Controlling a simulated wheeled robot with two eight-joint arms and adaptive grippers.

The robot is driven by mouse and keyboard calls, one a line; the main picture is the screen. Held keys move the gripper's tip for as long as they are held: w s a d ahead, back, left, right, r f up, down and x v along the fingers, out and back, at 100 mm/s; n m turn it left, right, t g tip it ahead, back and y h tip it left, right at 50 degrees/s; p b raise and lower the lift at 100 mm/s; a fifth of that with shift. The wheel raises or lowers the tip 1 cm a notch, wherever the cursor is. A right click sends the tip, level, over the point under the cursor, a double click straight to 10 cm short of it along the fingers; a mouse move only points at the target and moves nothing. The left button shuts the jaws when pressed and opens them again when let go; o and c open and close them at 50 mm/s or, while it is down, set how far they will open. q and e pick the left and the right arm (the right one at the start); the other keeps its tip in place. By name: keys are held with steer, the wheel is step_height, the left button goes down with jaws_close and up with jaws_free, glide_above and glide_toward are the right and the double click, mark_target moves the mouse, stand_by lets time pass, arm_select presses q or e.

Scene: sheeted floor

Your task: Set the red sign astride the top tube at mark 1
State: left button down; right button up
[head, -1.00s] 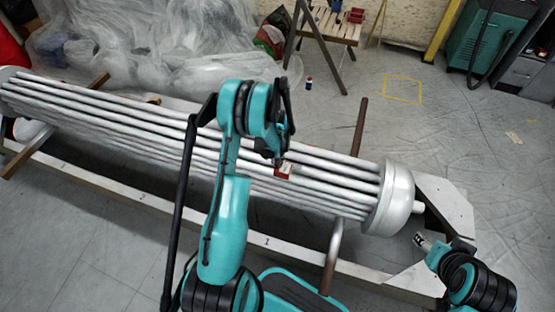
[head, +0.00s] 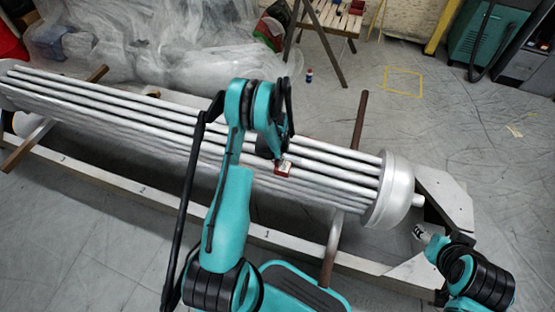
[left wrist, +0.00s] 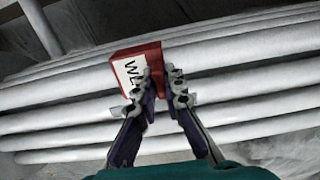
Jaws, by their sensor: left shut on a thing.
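The small red sign (head: 282,170) has a white face with dark lettering, partly hidden by my gripper in the left wrist view (left wrist: 128,68). My left gripper (head: 278,157) is shut on the sign at its right side in the wrist view (left wrist: 165,88). The sign is over the bundle of long grey tubes (head: 330,165); I cannot tell whether it touches or straddles one. A small 1 (head: 267,234) is marked on the pale beam in front of the bundle. My right gripper (head: 419,234) is by the bundle's right end, too small to read.
A round end plate (head: 396,190) closes the bundle's right end. Plastic sheeting (head: 150,50) and a wooden stool (head: 328,20) are behind. Grey floor on the right is mostly clear.

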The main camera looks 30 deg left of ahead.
stand_by(0.8)
arm_select(q)
steer(key=c, duration=1.5)
jaws_free()
steer(key=shift+c, duration=0.2)
steer(key=s+d+r+t, duration=0.1)
steer(key=d+r, duration=0.2)
steer(key=r, duration=0.8)
steer(key=s+d+r+t, duration=0.1)
steer(key=d+r, duration=0.1)
steer(key=r, duration=1)
steer(key=s+d+r+m+t, duration=0.1)
steer(key=s+d+r+t, duration=0.1)
steer(key=s+d+r, duration=0.4)
steer(key=s+d+r+m+t, duration=0.1)
steer(key=s+d+r+t, duration=0.2)
steer(key=s+d+r, duration=0.3)
steer(key=s+d, duration=0.1)
steer(key=s, duration=0.3)
steer(key=shift+s+m, duration=0.15)
steer(key=shift+m, duration=0.25)
